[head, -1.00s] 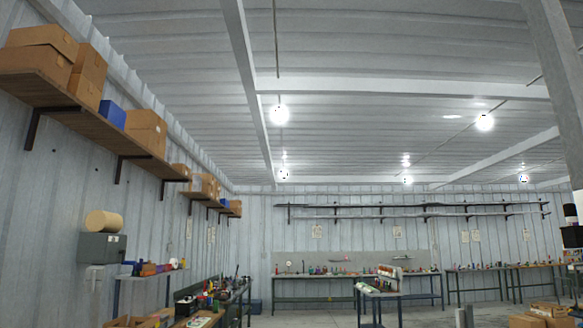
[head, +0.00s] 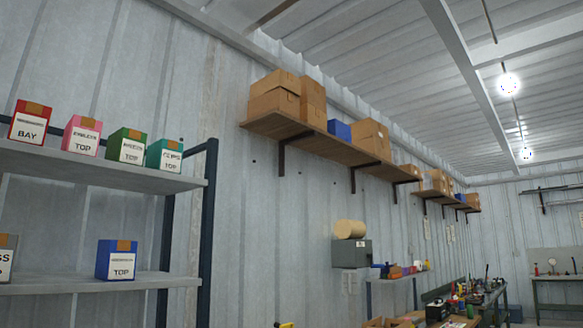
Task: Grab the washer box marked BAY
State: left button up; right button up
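In the head view a red box (head: 30,122) with a white label reading BAY stands on the upper shelf of a rack (head: 110,170) at the far left. A smaller line of print above BAY is too small to read. No part of either gripper shows, so where they are relative to the box cannot be seen.
Pink (head: 82,135), green (head: 127,146) and teal (head: 165,155) boxes marked TOP stand to its right on the same shelf. A blue TOP box (head: 117,260) and a cut-off grey box (head: 7,257) stand on the shelf below. A wall shelf (head: 330,145) holds cartons.

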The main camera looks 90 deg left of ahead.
aim_at(30, 123)
jog(key=u, duration=3.95)
